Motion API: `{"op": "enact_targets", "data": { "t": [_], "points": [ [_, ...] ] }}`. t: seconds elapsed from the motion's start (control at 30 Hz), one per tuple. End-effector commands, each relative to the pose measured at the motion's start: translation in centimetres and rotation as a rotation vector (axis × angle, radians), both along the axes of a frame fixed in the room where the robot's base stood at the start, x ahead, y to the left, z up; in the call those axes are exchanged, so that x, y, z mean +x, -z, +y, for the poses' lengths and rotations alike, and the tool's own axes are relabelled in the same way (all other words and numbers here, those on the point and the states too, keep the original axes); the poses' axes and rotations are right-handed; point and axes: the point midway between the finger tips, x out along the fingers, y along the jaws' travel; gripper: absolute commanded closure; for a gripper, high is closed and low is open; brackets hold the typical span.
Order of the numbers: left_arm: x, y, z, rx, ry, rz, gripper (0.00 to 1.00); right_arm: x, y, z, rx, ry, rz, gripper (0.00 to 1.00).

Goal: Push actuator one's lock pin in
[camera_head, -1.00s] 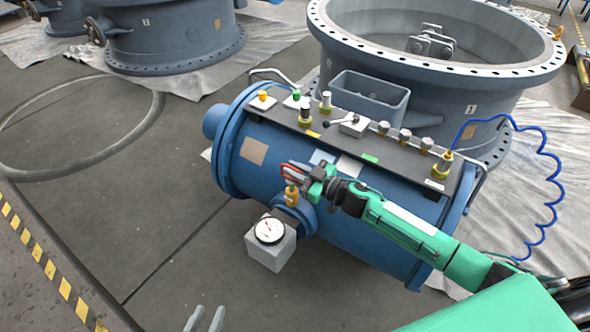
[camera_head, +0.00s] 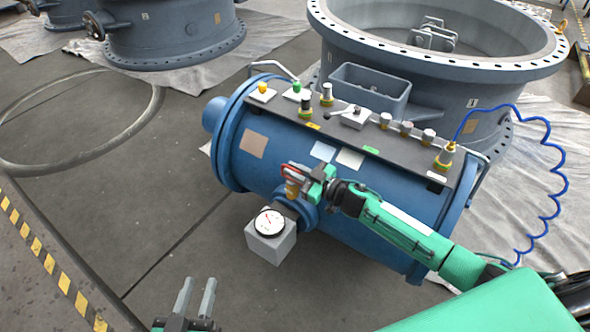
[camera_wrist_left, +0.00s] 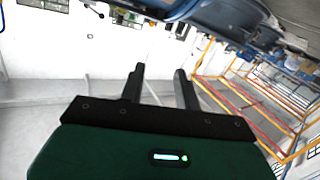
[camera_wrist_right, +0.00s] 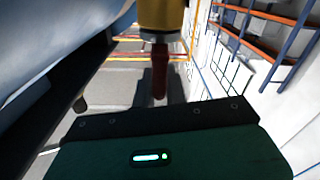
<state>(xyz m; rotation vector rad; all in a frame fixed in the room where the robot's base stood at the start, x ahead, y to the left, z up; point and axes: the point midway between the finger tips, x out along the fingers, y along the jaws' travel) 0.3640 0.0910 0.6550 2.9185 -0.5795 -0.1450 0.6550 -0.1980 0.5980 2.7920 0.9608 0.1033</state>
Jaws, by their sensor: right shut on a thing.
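Actuator one looks to be the blue cylinder (camera_head: 262,172) beside the grey valve body labelled 1. On its dark top plate stand brass fittings with dark tops, one at the left (camera_head: 305,110) and one behind it (camera_head: 327,94); I cannot tell which part is the lock pin. My right gripper (camera_head: 291,173) is shut on the red handle of a brass fitting (camera_head: 291,190) on the cylinder's near side. In the right wrist view the red handle (camera_wrist_right: 160,72) hangs from the brass body (camera_wrist_right: 160,15). My left gripper (camera_head: 196,297) is open and empty, low in front; its fingers show apart (camera_wrist_left: 158,85).
A white dial gauge (camera_head: 270,223) on a grey box is just below the brass fitting. The plate also carries a yellow button (camera_head: 263,88), a green button (camera_head: 297,87) and a lever switch (camera_head: 352,116). A coiled blue hose (camera_head: 556,190) hangs at right.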

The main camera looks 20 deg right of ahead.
Motion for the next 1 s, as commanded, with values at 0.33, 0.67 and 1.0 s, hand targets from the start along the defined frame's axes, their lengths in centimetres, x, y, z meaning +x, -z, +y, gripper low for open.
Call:
{"op": "enact_targets", "data": {
  "t": [0.33, 0.67, 1.0],
  "points": [
    [0.0, 0.1, 0.0, 0.001, 0.0, 0.002, 0.67, -0.1, 0.4, -0.1, -0.003, 0.002, 0.006, 0.67],
    [-0.1, 0.2, -0.1, 0.006, 0.005, 0.02, 0.67, -1.0, 0.3, -0.8, -0.001, 0.002, 0.008, 0.67],
    [-2.4, 3.7, -0.7, 0.057, 0.045, 0.213, 0.67, -5.7, 0.4, -4.4, -0.002, 0.003, 0.009, 0.67]
  ]
}}
